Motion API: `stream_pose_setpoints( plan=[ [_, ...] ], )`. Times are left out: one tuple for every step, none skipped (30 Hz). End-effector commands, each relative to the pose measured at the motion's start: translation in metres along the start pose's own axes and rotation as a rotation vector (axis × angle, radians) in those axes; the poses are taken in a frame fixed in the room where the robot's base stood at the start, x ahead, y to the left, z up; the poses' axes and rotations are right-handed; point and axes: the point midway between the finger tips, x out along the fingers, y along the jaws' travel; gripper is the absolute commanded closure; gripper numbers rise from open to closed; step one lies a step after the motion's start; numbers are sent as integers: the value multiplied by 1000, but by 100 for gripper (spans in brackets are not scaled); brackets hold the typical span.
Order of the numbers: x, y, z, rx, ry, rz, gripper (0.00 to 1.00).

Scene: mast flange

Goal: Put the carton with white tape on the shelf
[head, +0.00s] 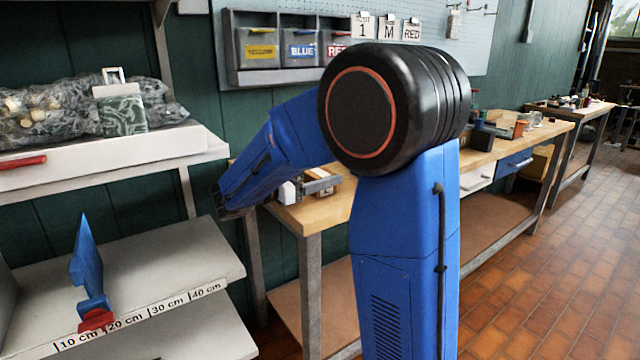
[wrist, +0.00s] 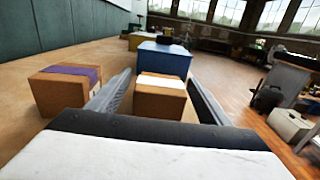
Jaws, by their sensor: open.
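The carton with white tape (wrist: 160,102) stands on the wooden bench, in the middle of the wrist view. My gripper (wrist: 159,80) is open, with one finger on each side of this carton; I cannot tell whether either finger touches it. A carton with purple tape (wrist: 62,94) stands just left of the left finger. In the head view my arm hides most of the gripper and the cartons. The shelf (head: 195,255), a pale board with a centimetre scale on its front edge, is at lower left in the head view.
A blue upright piece with a red base (head: 95,318) stands on the left of the shelf. An upper shelf board (head: 110,170) above it holds wrapped bags and a small patterned box. A blue box (wrist: 163,60) stands behind the cartons. The shelf's right part is clear.

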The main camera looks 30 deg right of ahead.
Motion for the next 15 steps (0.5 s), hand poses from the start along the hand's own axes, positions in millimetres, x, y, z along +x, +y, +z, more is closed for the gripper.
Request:
stream_pose_setpoints(
  plan=[
    [0, 0, 0, 0, 0, 0, 28],
    [0, 0, 0, 0, 0, 0, 28],
    [0, 0, 0, 0, 0, 0, 33],
    [0, 0, 0, 0, 0, 0, 40],
    [0, 0, 0, 0, 0, 0, 47],
    [0, 0, 0, 0, 0, 0, 57],
    [0, 0, 0, 0, 0, 0, 64],
    [0, 0, 0, 0, 0, 0, 71],
    [0, 0, 0, 0, 0, 0, 80],
    [0, 0, 0, 1, 0, 0, 80],
    [0, 0, 0, 1, 0, 0, 84],
    [0, 0, 0, 1, 0, 0, 84],
    [0, 0, 0, 1, 0, 0, 84],
    [0, 0, 0, 1, 0, 0, 84],
    [0, 0, 0, 1, 0, 0, 84]
  ],
)
